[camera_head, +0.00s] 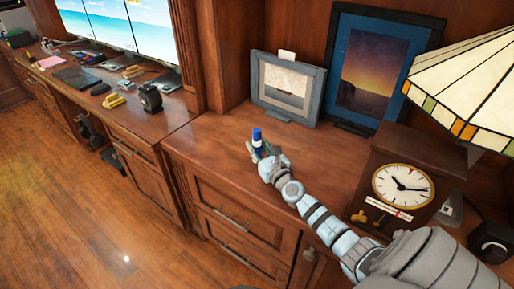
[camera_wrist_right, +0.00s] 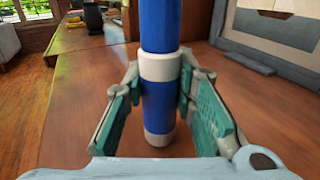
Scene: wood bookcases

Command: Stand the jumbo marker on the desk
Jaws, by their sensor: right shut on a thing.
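The jumbo marker (camera_head: 257,136) is blue with white bands and upright over the wooden desk top (camera_head: 215,130). My right gripper (camera_head: 259,153) is shut on it, low on its body. In the right wrist view the marker (camera_wrist_right: 160,68) rises between the two green-padded fingers of my right gripper (camera_wrist_right: 160,108), and its white lower end shows below them. I cannot tell whether that end touches the wood. My left gripper is out of view.
A grey picture frame (camera_head: 314,108) and a dark blue framed picture (camera_head: 347,127) stand behind. A clock (camera_head: 403,187) and a stained-glass lamp (camera_head: 470,85) are at the right. A lower desk with monitors (camera_head: 122,25) is at the left. The surface left of the marker is clear.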

